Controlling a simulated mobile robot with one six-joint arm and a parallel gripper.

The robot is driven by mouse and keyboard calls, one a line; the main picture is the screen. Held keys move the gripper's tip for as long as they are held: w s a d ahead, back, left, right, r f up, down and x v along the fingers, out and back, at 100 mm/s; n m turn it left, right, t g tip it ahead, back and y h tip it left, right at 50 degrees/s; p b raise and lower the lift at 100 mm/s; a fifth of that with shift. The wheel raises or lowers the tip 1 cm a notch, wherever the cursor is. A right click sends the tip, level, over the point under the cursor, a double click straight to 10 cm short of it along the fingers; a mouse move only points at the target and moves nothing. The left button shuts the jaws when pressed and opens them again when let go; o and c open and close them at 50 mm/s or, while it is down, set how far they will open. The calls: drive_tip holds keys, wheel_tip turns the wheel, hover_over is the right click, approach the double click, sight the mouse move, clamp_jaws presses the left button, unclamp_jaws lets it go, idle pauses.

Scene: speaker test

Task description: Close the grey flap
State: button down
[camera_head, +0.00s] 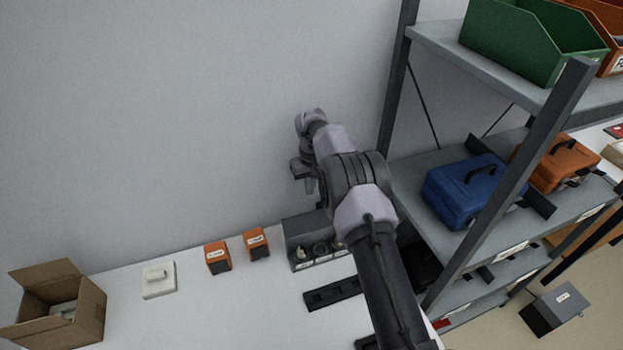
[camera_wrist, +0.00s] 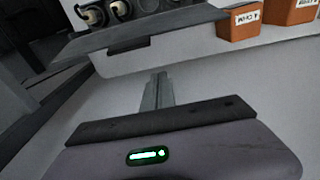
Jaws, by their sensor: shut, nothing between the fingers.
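A grey box (camera_head: 292,262) with round parts in it stands on the white table. A grey panel, seemingly the grey flap (camera_head: 303,226), rises at its back side, partly hidden by my arm. In the wrist view the flap (camera_wrist: 145,32) is a dark slab at the top, leaning out toward the table edge, with the round parts (camera_wrist: 92,15) beyond it. The flap looks open. My gripper (camera_head: 310,187) is above and behind the box, near the wall. Its shut, empty fingers also show in the wrist view (camera_wrist: 157,80), apart from the flap.
Two orange boxes (camera_head: 217,257) (camera_head: 257,244), a white block (camera_head: 158,280) and an open carton (camera_head: 85,312) stand left on the table (camera_head: 200,310). A black rail (camera_head: 332,293) lies in front of the grey box. A metal shelf (camera_head: 425,215) stands close on the right.

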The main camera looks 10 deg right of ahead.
drive_tip(key=shift+s+d+f, duration=0.1)
drive_tip(key=shift+s+d, duration=0.1)
drive_tip(key=shift+s, duration=0.7)
drive_tip(key=shift+s+d, duration=0.2)
drive_tip(key=shift+s, duration=0.7)
drive_tip(key=shift+f+b, duration=0.1)
drive_tip(key=shift+b, duration=0.45)
